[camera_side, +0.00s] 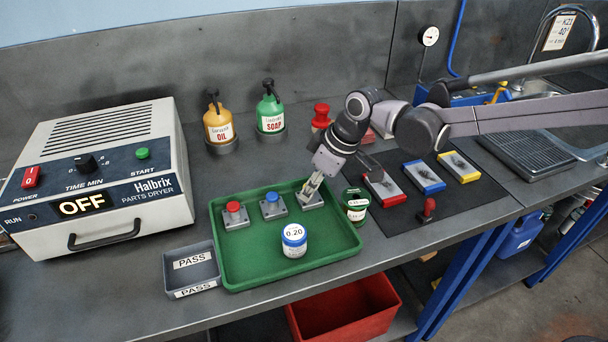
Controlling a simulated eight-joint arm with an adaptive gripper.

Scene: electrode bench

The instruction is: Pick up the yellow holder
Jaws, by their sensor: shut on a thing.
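My gripper (312,191) points down over the back right of the green tray (232,273). Its fingers are shut on the top of a holder with a grey base, the yellow holder (311,203). The fingers hide its knob, so its colour hardly shows. I cannot tell whether its base touches the tray. A red-knobbed holder (235,216) and a blue-knobbed holder (273,206) stand upright on the tray to the left of it.
A jar marked 0.20 (294,241) stands on the tray's front half. A green jar (356,206) stands close to the right. Red, blue and yellow-edged blocks (424,178) lie on a dark mat. A grey PASS box (191,271) is left of the tray.

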